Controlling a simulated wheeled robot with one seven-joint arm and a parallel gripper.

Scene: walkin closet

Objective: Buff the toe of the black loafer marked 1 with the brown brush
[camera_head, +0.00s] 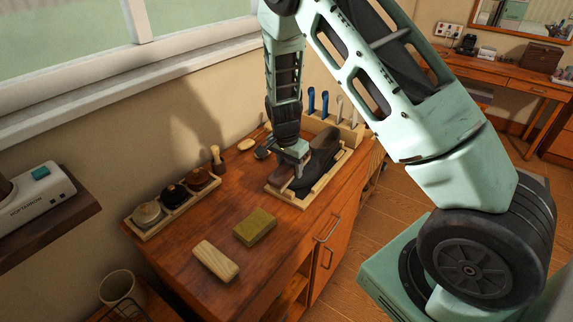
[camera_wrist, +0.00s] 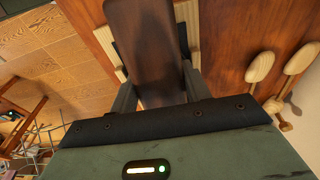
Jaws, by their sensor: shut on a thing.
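The black loafer (camera_head: 324,146) lies in a pale wooden slatted tray (camera_head: 292,198) on the workbench; no number 1 is readable. My gripper (camera_head: 292,166) points down over the near part of the loafer and is shut on a long dark brown thing, which looks like the brown brush. In the wrist view the brown brush (camera_wrist: 147,45) runs up from between my fingers (camera_wrist: 158,95) and covers most of the loafer, whose black edges show at both sides. I cannot tell whether the brush touches the toe.
A yellowish block (camera_head: 254,226) and a pale wooden block (camera_head: 215,261) lie on the bench front. A tray of round jars (camera_head: 175,196) stands at left. Wooden-handled daubers (camera_head: 217,157) and a rack of blue and white handles (camera_head: 340,122) stand at the back.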

